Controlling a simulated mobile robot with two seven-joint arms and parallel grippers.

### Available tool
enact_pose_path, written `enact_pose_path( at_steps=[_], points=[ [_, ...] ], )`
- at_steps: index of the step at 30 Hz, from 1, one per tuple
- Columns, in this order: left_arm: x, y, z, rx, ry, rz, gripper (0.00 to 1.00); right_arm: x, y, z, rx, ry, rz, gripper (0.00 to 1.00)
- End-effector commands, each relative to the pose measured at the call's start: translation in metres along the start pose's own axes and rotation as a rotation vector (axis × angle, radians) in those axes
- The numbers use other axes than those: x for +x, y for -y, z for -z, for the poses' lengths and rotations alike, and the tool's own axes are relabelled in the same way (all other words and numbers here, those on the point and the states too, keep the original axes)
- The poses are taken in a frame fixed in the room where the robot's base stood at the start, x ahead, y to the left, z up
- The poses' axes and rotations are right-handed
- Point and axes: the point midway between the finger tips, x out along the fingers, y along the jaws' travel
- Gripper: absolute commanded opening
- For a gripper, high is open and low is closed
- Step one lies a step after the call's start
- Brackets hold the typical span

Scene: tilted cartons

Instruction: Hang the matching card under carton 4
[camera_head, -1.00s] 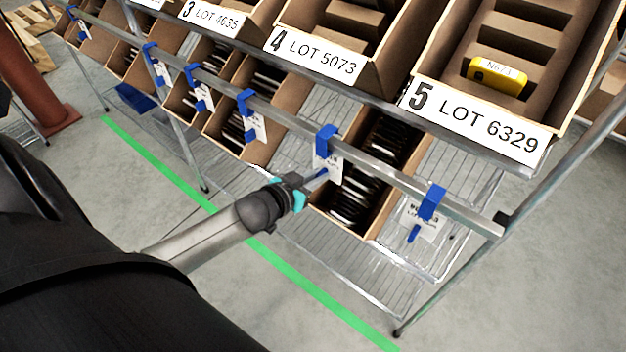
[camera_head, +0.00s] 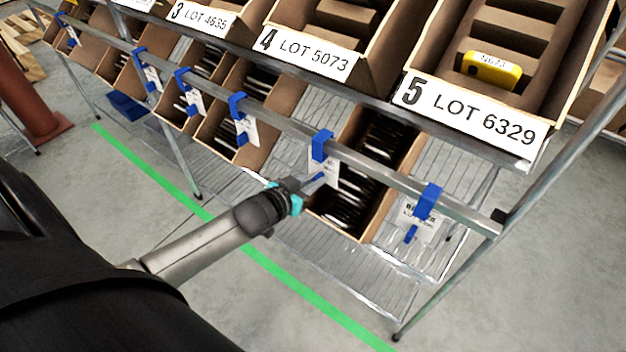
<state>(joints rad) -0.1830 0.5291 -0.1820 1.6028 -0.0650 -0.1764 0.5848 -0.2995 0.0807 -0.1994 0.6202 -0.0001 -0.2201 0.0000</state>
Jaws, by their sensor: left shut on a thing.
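Carton 4 (camera_head: 372,72) is a tilted brown carton on the upper shelf, its front label (camera_head: 308,55) reading LOT 5073. Below it a metal rail (camera_head: 375,172) carries several blue hooks with white cards. My left gripper (camera_head: 307,185) is shut on the blue tab of a white card (camera_head: 327,167), which is at a blue hook (camera_head: 321,146) on the rail, below and a little right of carton 4's label. The card's print is too small to read, and its lower part is partly hidden by the tab and gripper. My right gripper is not in view.
Another hooked card (camera_head: 422,222) hangs to the right, and one (camera_head: 246,130) to the left. Carton 5 (camera_head: 475,121), with a yellow item (camera_head: 491,70), stands right of carton 4. A lower carton (camera_head: 377,215) of dark and white items sits behind the rail. A green line (camera_head: 290,277) crosses the floor.

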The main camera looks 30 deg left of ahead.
Motion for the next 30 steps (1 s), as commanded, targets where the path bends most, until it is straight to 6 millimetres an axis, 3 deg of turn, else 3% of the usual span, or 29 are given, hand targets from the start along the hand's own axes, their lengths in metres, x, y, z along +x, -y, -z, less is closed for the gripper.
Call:
enact_pose_path(
  at_steps=[1, 2, 11, 22, 30],
  points=[
    [0.000, 0.000, 0.000, 0.000, -0.001, 0.000, 0.00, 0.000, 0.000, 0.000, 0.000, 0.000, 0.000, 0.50],
    [0.000, 0.000, 0.000, 0.000, -0.001, 0.000, 0.17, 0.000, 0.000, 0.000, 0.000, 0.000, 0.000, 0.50],
    [0.000, 0.000, 0.000, 0.000, 0.000, 0.000, 0.51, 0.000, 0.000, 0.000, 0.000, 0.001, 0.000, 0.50],
    [-0.005, 0.000, -0.001, -0.001, 0.003, 0.000, 0.51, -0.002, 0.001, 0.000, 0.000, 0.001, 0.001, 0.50],
    [-0.040, -0.001, 0.000, -0.001, 0.004, 0.000, 0.51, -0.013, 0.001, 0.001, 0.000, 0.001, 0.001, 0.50]
  ],
)
